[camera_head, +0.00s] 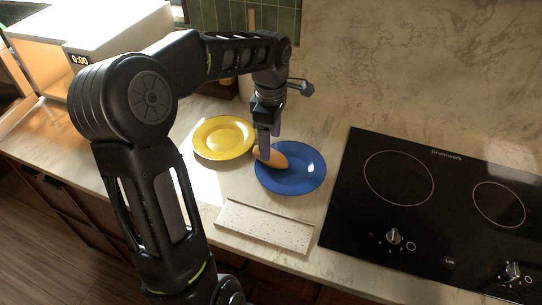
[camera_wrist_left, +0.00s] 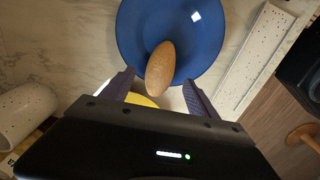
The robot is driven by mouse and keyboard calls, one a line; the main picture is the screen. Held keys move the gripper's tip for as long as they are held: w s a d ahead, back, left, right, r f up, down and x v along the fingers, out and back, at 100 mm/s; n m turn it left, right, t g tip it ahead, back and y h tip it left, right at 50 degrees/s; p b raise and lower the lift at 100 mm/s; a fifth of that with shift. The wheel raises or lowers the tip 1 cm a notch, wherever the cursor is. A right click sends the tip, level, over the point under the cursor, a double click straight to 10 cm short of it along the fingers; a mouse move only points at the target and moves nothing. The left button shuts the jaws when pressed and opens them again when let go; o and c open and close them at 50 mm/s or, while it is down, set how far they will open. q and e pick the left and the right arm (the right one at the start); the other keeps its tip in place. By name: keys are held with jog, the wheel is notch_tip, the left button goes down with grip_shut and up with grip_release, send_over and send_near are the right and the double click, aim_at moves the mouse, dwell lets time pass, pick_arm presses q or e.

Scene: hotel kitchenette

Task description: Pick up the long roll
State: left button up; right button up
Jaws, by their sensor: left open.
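The long roll (camera_head: 273,157) is a tan, elongated bread roll on the blue plate (camera_head: 305,180), toward its left rim. In the left wrist view the roll (camera_wrist_left: 160,68) lies lengthwise over the lower part of the blue plate (camera_wrist_left: 133,40), its near end reaching toward the jaws. My left gripper (camera_head: 268,142) points down over the roll's left end. In the wrist view its fingers (camera_wrist_left: 157,92) are apart, one on each side of the roll's near end; I cannot tell whether either touches it. My right gripper is not in view.
A yellow plate (camera_head: 222,137) sits left of the blue plate. A white speckled tray (camera_head: 265,227) lies near the counter's front edge. A black cooktop (camera_head: 420,215) is to the right. A white speckled cylindrical item (camera_wrist_left: 25,113) shows at left in the wrist view.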

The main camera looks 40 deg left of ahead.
pick_arm(q)
notch_tip(320, 180, down, 4)
jog(key=shift+d+r+p, duration=0.1)
jog(key=shift+r+p, duration=0.05)
jog(key=shift+p, duration=0.45)
jog(key=shift+f, duration=0.5)
jog(key=shift+c, duration=0.3)
grip_shut()
jog(key=shift+w+r, duration=0.1)
jog(key=shift+r, duration=0.45)
notch_tip(320, 180, up, 9)
jog(key=shift+b, duration=0.8)
